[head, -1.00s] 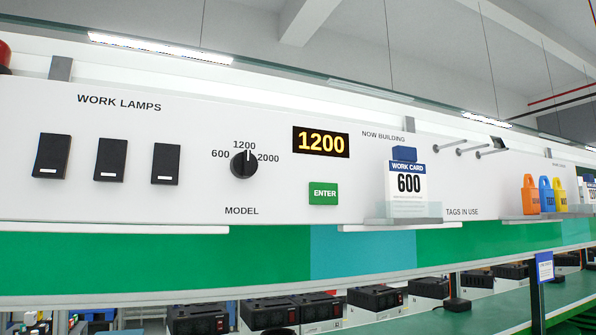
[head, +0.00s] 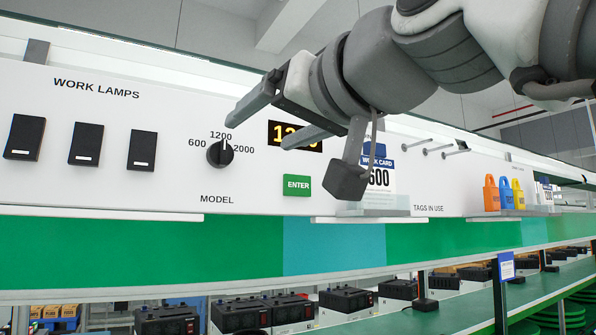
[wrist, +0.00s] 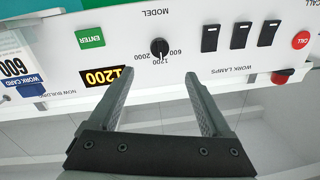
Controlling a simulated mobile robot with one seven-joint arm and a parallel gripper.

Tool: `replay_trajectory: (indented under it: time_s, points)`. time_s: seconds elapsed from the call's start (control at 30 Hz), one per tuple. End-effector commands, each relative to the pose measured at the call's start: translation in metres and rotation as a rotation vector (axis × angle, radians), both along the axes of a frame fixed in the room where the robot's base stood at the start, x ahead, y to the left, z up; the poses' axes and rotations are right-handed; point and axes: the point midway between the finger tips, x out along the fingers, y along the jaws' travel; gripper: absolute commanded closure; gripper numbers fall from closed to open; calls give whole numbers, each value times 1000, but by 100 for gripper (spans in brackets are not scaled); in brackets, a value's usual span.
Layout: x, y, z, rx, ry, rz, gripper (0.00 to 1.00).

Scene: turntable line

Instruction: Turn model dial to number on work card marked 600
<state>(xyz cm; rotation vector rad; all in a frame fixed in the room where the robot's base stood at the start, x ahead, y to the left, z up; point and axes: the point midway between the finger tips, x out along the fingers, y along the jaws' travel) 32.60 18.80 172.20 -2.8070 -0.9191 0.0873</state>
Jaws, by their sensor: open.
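The model dial (head: 220,153) is a black round knob on the white panel. Its white mark points up at 1200, with 600 to its left and 2000 to its right. The work card (head: 379,178), marked 600, stands in a clear holder and is partly hidden by my arm. The display (head: 283,133) is partly covered in the head view; in the wrist view it reads 1200 (wrist: 106,77). My gripper (head: 257,118) is open and empty, in front of the panel, up and right of the dial. In the wrist view the dial (wrist: 159,47) lies beyond the fingertips, between them.
A green ENTER button (head: 297,185) is below the display. Black lamp switches (head: 85,144) are left of the dial. A red CALL button (wrist: 301,40) shows in the wrist view. The panel around the dial is clear.

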Motion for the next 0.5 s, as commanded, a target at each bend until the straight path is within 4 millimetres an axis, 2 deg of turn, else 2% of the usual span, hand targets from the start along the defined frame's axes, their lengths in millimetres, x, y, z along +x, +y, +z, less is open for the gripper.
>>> replay_trajectory:
  time_s: [0.2, 0.5]
  points:
    - [41, 30, 1, -4, 5, 0, 18]
    - [90, 66, 1, -3, 4, 0, 18]
